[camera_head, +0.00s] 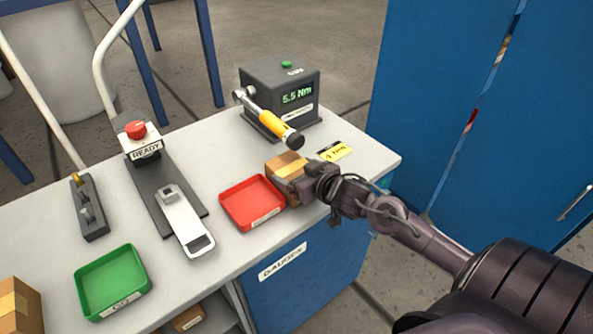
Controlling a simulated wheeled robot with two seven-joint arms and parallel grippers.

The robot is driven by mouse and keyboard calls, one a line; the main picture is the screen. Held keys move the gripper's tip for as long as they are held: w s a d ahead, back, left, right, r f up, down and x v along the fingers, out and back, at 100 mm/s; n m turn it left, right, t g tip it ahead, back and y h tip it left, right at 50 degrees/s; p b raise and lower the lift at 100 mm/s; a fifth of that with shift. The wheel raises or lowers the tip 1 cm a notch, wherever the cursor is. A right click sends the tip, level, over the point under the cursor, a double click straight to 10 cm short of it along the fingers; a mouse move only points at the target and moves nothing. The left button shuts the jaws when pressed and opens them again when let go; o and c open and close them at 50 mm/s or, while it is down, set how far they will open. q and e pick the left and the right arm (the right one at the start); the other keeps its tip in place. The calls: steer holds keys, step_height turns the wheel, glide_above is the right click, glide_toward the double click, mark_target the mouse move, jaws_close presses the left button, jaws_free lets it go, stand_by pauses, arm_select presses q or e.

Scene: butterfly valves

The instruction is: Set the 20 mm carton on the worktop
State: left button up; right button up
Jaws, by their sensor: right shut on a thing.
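A brown cardboard carton (283,162) is at the right part of the grey-white worktop (227,179), just behind and right of the red tray. My right gripper (297,184) reaches in from the right and is shut on this carton. The gripper hides part of the carton's front and right side, and I cannot tell whether its underside touches the worktop. Its size marking is not readable. Another brown carton (18,303) shows at the lower left edge. My left gripper is not in view.
A red tray (252,203) sits beside the held carton, with a green tray (112,283) further left. A torque tester (281,92) reading 5.5 Nm with a yellow-handled tool stands behind. A gauge with a READY sign (147,149) is left. Blue cabinets (440,90) stand right.

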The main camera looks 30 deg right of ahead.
steer(key=shift+r, duration=0.15)
steer(key=o, duration=1.5)
steer(key=shift+f, duration=0.25)
steer(key=shift+c, duration=0.2)
steer(key=o, duration=0.3)
steer(key=shift+s, duration=0.1)
steer(key=shift+r, duration=0.15)
steer(key=v, duration=1.2)
